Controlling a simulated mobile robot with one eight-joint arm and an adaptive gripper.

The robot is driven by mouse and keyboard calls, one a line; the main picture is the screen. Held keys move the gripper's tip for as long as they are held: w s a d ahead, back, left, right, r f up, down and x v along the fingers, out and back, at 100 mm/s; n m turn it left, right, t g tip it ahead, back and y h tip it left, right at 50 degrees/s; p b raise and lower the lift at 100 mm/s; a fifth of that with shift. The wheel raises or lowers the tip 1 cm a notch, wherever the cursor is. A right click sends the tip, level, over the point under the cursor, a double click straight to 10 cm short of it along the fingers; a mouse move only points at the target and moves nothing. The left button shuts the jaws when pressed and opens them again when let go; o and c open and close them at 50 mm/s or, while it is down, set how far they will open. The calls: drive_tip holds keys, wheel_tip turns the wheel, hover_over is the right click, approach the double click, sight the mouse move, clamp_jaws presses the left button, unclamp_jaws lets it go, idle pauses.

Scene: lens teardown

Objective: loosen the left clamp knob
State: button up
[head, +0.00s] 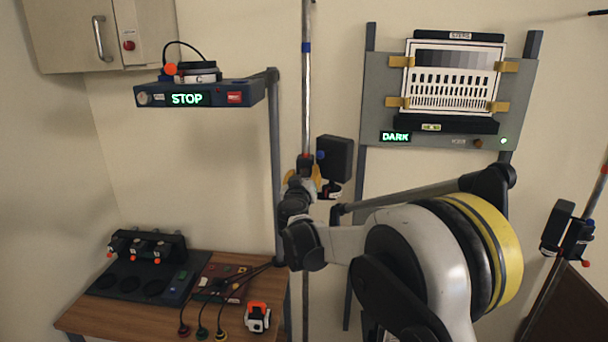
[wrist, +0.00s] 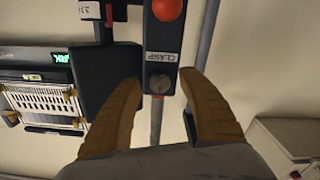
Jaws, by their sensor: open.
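The left clamp sits on the upright pole (head: 306,90) left of the chart panel. In the wrist view its dark body (wrist: 160,60) carries a label reading CLAMP and a round grey knob (wrist: 159,83). My gripper (head: 303,178) is at the clamp in the head view and hides most of it, including the knob. In the wrist view my gripper (wrist: 160,79) is open, with one tan finger on each side of the knob. Gaps show between the fingers and the knob. A red ball (wrist: 167,9) is on the clamp body beyond the label.
A black box (head: 335,157) juts right of the pole, close to one finger. A shelf unit showing STOP (head: 187,98) is to the left. A chart panel showing DARK (head: 395,137) is to the right. Another clamp (head: 570,232) sits on a tilted pole. A wooden bench (head: 150,318) stands below.

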drive_tip(key=shift+c, duration=0.4)
clamp_jaws()
drive_tip(key=shift+n, duration=0.4)
drive_tip(key=n+b, duration=0.1)
drive_tip(key=n, duration=0.2)
drive_tip(key=shift+n+b, duration=0.3)
drive_tip(key=shift+n, duration=0.1)
drive_tip(key=n+b, duration=0.1)
drive_tip(key=n, duration=0.8)
drive_tip(key=shift+b, duration=0.4)
drive_tip(key=n, duration=0.4)
drive_tip(key=shift+n, duration=0.3)
